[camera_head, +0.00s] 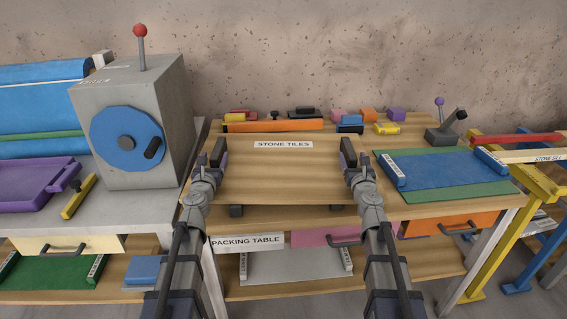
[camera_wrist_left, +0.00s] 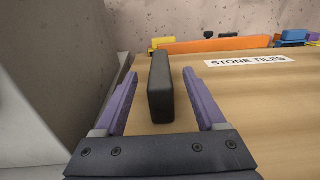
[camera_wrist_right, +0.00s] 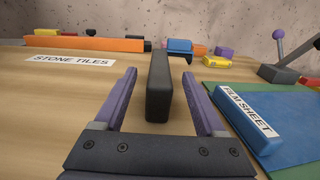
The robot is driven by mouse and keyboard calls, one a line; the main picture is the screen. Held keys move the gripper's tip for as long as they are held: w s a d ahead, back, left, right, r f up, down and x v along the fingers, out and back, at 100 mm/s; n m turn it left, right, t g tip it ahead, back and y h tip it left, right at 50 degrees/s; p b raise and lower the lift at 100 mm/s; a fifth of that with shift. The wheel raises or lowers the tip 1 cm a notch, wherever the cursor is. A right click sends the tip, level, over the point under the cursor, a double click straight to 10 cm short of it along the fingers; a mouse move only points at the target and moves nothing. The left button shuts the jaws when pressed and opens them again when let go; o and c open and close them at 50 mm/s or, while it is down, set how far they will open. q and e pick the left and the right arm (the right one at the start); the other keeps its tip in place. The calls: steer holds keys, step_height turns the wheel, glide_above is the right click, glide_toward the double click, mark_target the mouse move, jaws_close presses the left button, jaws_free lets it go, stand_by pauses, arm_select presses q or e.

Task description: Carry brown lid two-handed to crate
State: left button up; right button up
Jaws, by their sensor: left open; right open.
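The brown lid (camera_head: 283,172) is a wide wood-coloured board labelled STONE TILES, lying on the packing table and seen in all views. It has an upright black handle near each end. My left gripper (camera_head: 213,161) is open, with its purple fingers on either side of the left handle (camera_wrist_left: 160,88). My right gripper (camera_head: 356,161) is open, with its fingers on either side of the right handle (camera_wrist_right: 159,88). Gaps show between fingers and handles in both wrist views. I cannot make out the crate in any view.
Two dark blocks (camera_head: 236,211) show under the lid's front edge. A grey machine (camera_head: 130,115) stands close at left. A blue film sheet (camera_head: 435,166) on a green mat lies to the right. An orange bar (camera_head: 274,126) and several small coloured objects line the back.

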mark_target(218, 147)
arm_select(q)
steer(key=w, duration=0.6)
steer(key=shift+w, duration=0.3)
arm_select(e)
steer(key=w, duration=0.6)
steer(key=shift+w, duration=0.3)
arm_select(q)
jaws_close()
arm_select(e)
jaws_close()
